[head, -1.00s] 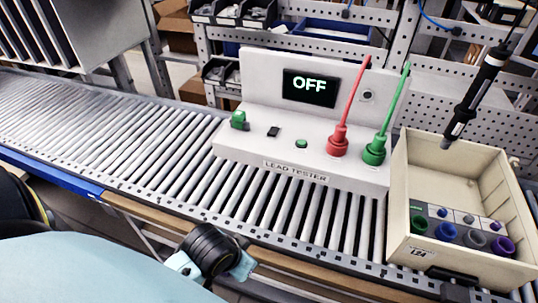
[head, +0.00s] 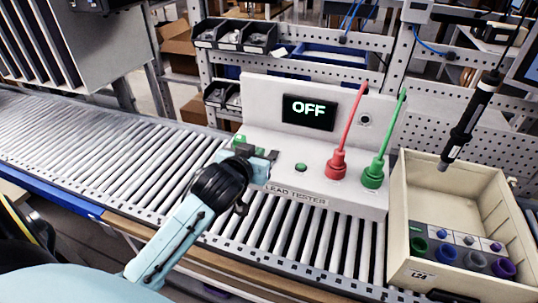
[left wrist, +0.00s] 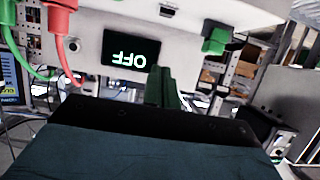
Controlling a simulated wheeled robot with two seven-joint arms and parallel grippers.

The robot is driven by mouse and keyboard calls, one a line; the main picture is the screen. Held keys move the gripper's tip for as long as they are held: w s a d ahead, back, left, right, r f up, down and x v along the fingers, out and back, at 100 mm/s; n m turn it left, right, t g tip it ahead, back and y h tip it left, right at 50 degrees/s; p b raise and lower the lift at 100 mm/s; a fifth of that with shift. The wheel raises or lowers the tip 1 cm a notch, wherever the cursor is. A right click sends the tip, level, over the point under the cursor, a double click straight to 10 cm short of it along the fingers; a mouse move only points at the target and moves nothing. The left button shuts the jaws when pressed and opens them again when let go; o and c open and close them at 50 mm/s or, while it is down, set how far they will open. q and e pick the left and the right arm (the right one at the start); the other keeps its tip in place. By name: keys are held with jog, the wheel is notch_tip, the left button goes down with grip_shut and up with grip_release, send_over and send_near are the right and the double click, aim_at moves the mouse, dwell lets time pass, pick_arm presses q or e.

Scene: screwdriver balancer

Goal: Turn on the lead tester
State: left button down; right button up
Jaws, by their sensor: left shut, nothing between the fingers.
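The lead tester (head: 259,112) is a white box on the roller conveyor, and its screen (head: 310,109) reads OFF. A green button (head: 301,167), a red plug (head: 337,163) and a green plug (head: 374,171) are on its base. A green knob (head: 238,141) is partly covered by my left gripper (head: 270,156), which is shut and empty over the base's left part. The black switch is hidden behind it in the head view. In the left wrist view, the screen (left wrist: 131,50) is upside down, with the green knob (left wrist: 216,41) and a small dark piece (left wrist: 168,11), likely the switch. My right gripper is out of view.
A beige bin (head: 492,196) with coloured sockets stands right of the tester. A black screwdriver (head: 471,118) hangs above it. The roller conveyor (head: 110,145) is clear to the left. Racks with black trays (head: 235,36) stand behind.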

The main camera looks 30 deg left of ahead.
pick_arm(q)
jog(key=p, duration=0.1)
send_over(269, 155)
jog(key=s+d, duration=0.2)
jog(key=f, duration=0.3)
jog(key=shift+s+a+f, duration=0.1)
jog(key=shift+s+a, duration=0.05)
jog(key=shift+a, duration=0.1)
notch_tip(269, 155, down, 3)
jog(key=shift+f, duration=0.1)
jog(key=shift+f+p, duration=0.3)
jog(key=shift+f, duration=0.25)
